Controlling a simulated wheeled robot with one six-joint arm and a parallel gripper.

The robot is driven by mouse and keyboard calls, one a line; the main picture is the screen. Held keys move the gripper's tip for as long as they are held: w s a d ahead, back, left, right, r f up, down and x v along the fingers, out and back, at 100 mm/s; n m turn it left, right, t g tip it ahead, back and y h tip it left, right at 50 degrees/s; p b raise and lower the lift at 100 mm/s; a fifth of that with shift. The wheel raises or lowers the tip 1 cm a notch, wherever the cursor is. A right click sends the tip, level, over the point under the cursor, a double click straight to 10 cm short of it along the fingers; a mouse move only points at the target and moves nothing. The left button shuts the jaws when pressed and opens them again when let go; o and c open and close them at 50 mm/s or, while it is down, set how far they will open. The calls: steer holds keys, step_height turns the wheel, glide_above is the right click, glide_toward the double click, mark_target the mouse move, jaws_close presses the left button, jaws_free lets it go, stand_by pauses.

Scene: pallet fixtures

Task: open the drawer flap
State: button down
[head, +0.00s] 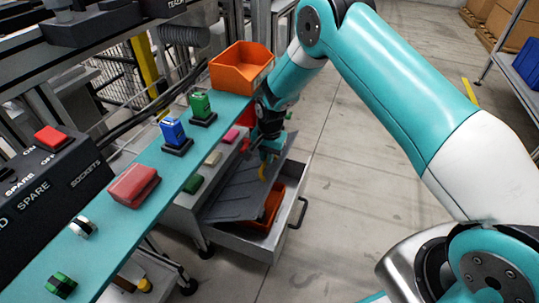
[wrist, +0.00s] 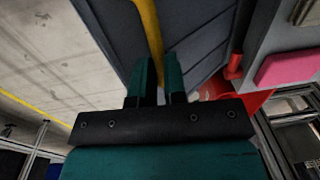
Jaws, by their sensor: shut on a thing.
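The drawer (head: 238,241) is a grey box pulled out below the teal shelf, with a dark handle (head: 301,213) on its right side. The dark grey flap (head: 238,190) lies over much of the drawer and looks tilted, its right edge raised. An orange bin (head: 271,207) shows inside, partly hidden by the flap. My gripper (head: 268,157) is at the flap's far end, shut on the yellow flap handle (head: 263,171). In the wrist view the teal fingers (wrist: 160,82) are on either side of the yellow handle (wrist: 149,35), with the flap (wrist: 193,38) behind.
The teal shelf (head: 128,217) runs along the left, with blue (head: 174,132) and green (head: 201,105) blocks, a red block (head: 134,186) and an orange bin (head: 240,75) on it. Small coloured pieces lie on the grey cabinet top beside the flap. The floor (head: 350,190) at right is clear.

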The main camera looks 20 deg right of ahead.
steer(key=c, duration=1.2)
jaws_free()
steer(key=shift+o, duration=0.2)
